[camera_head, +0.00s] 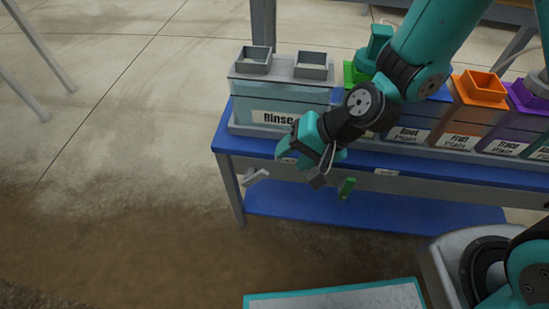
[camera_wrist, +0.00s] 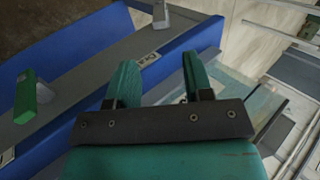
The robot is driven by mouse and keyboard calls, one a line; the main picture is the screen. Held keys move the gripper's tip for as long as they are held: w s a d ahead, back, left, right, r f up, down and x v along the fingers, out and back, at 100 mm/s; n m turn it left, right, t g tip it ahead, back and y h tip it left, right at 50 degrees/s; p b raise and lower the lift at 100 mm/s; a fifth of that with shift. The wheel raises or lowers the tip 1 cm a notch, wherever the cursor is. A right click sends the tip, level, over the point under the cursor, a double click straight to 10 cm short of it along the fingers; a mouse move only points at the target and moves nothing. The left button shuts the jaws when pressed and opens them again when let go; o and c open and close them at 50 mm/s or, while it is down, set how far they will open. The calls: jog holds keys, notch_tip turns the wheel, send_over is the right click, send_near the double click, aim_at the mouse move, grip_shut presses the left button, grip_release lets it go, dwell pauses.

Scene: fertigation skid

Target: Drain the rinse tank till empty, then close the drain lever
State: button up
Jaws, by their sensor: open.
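The rinse tank (camera_head: 277,98), a pale see-through box labelled "Rinse", stands at the left end of the blue bench. Its clear side also shows in the wrist view (camera_wrist: 250,95); I cannot tell the water level. A pale grey drain lever (camera_head: 255,177) sticks out below the bench's front edge, under the tank. It also shows at the top of the wrist view (camera_wrist: 162,15), beyond my fingertips and apart from them. My gripper (camera_head: 308,158) is in front of the tank's lower right part. Its two teal fingers (camera_wrist: 160,65) are apart, with nothing between them.
A green lever (camera_head: 347,187) sits right of the grey one; it is at left in the wrist view (camera_wrist: 32,97). More tanks, including an orange-topped (camera_head: 480,90) and a purple one (camera_head: 528,98), stand to the right.

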jog(key=p+v, duration=0.2)
jog(key=v, duration=0.5)
